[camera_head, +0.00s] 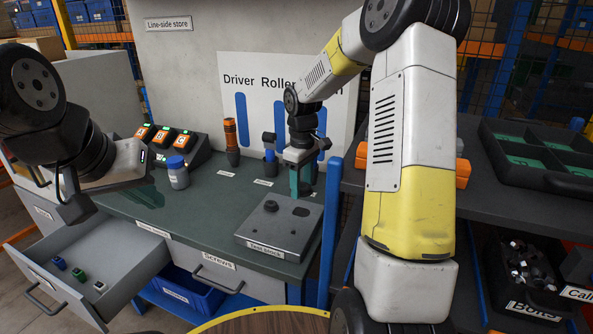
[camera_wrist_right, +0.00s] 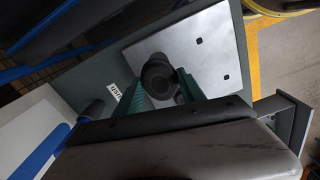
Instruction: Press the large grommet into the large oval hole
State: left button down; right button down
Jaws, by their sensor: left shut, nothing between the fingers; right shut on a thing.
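My right gripper (camera_head: 300,193) has green fingers and points down over the right part of a grey block (camera_head: 262,228). In the right wrist view the gripper (camera_wrist_right: 160,92) is shut around a black round piece, which looks like the large grommet (camera_wrist_right: 157,76), over the block (camera_wrist_right: 215,50). Below the fingers a dark oval spot (camera_head: 301,212) shows on the block, perhaps the large oval hole. I cannot tell whether the grommet touches it. A dark round feature (camera_head: 271,206) lies left of it. My left gripper (camera_head: 151,196) is shut and empty above the bench's left part.
An open drawer (camera_head: 125,262) with several small coloured pieces juts out at the left. A blue post (camera_head: 331,220) rises right of the block.

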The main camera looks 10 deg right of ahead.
aim_at(302, 212)
jog(key=shift+f, duration=2.85)
jog(key=shift+f, duration=0.8)
